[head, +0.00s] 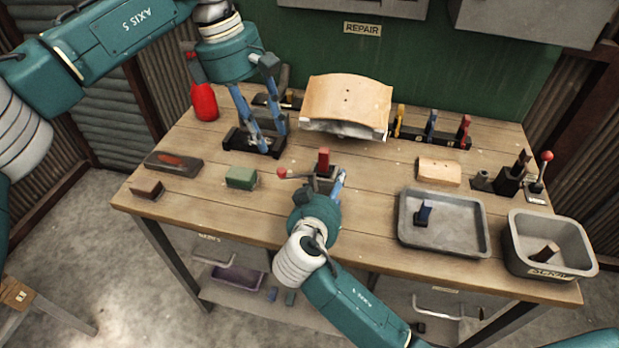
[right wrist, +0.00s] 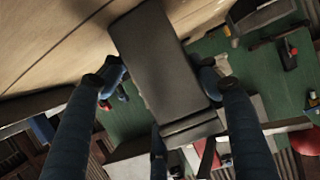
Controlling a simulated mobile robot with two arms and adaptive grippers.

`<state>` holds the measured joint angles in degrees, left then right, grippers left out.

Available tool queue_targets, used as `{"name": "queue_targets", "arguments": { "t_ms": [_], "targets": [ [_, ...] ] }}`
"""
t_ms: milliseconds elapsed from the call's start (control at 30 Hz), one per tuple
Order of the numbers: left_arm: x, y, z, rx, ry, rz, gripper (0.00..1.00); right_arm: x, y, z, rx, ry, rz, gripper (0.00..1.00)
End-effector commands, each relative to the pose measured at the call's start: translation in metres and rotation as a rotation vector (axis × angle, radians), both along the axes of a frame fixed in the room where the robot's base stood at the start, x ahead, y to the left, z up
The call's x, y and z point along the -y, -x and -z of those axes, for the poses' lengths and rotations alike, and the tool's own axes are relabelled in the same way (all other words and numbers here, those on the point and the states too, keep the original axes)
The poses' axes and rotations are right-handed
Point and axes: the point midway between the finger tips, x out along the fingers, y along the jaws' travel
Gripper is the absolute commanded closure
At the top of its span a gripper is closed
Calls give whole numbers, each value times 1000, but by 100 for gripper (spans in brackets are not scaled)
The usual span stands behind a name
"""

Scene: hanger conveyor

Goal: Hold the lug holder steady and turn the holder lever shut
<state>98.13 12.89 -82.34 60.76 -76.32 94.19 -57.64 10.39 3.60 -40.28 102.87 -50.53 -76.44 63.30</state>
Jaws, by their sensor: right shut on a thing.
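The lug holder (head: 324,185) is a small dark block on the middle of the bench, with a red lug (head: 323,160) standing in it. The holder lever (head: 296,174) sticks out to the left and ends in a red ball. My right gripper (head: 331,184) is shut on the holder from the front. In the right wrist view a dark grey block (right wrist: 160,70), apparently the holder, lies between its fingers. My left gripper (head: 268,140) points down with its fingers apart over a black stand at the back left, away from the lever. Nothing shows held in it.
A curved wooden piece (head: 348,98) stands behind the holder. A grey tray (head: 482,250) and a bin (head: 585,258) are on the right. The bench front before the green block is clear.

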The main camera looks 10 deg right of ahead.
Motion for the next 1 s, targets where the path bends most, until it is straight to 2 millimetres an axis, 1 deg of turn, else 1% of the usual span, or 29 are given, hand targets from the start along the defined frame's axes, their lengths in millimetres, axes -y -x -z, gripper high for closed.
{"name": "queue_targets", "arguments": {
  "t_ms": [33, 100, 200, 267, 367, 700, 800, 900, 1000],
  "targets": [
    [11, 5, -6, 35, -50, 63, 64, -1, 0, 1, -3, -1, -2, 76],
    [17, 7, -12, 74, -116, 128, 64, -1, 0, 1, -3, -1, -2, 76],
    [22, 10, -17, 113, -183, 189, 64, -1, 1, 2, -3, -1, -1, 76],
    [23, 10, -15, 123, -202, 206, 64, -1, 1, 2, -3, 0, -2, 76],
    [22, 9, -3, 125, -210, 210, 64, 0, 1, 2, -3, 0, -1, 76],
    [24, 7, 63, 124, -207, 210, 64, -1, 1, 2, -4, -1, -2, 76],
    [25, 7, 79, 123, -206, 209, 64, -1, 1, 2, -4, -1, -3, 76],
    [25, 6, 90, 125, -206, 208, 64, -1, 1, 2, -4, 0, -2, 76],
    [25, 5, 97, 125, -206, 208, 64, -1, 1, 2, -4, 0, -2, 76]
  ]
}}
